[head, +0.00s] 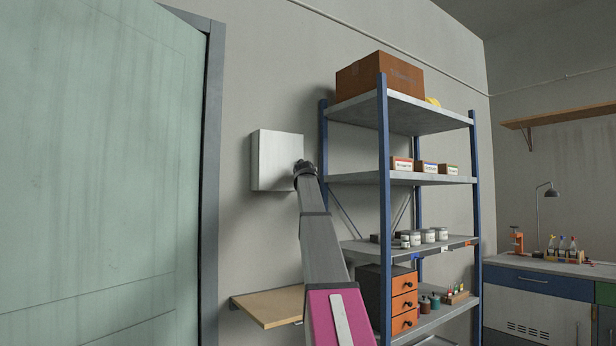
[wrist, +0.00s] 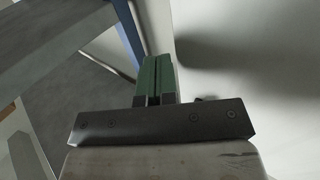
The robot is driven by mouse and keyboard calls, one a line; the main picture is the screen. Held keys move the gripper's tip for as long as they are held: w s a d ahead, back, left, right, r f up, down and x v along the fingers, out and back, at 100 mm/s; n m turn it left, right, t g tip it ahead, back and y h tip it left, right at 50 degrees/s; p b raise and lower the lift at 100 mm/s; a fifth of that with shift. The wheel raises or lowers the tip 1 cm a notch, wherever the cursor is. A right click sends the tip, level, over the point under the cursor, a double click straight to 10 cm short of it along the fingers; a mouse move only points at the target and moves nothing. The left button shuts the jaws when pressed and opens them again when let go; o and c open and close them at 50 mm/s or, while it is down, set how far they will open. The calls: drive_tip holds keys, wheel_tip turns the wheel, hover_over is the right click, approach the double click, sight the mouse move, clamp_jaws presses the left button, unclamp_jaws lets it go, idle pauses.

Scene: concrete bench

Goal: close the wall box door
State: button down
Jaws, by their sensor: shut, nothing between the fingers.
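The wall box (head: 276,160) is a pale grey box on the wall, left of the shelf rack. Its front looks flat and in line with the box, but I cannot tell whether the door is fully closed or slightly ajar. My gripper (head: 301,165) is at the right edge of the box front; the arm hides part of that edge, and contact cannot be made out. In the wrist view, its green fingers (wrist: 158,78) are together with nothing between them. A pale, shadowed surface fills the right of that view; I cannot tell whether it is box or wall.
A shelf rack with blue posts (head: 384,190) stands close to the right of my arm, and its post (wrist: 127,30) shows in the wrist view. A wooden wall shelf (head: 268,304) is below the box. A green door (head: 100,170) stands at the left.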

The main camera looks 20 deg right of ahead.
drive_tip(key=shift+w+a, duration=0.1)
drive_tip(key=shift+w, duration=0.85)
drive_tip(key=s+d, duration=0.3)
drive_tip(key=s, duration=1)
drive_tip(key=shift+s+d, duration=0.2)
drive_tip(key=shift+s, duration=0.15)
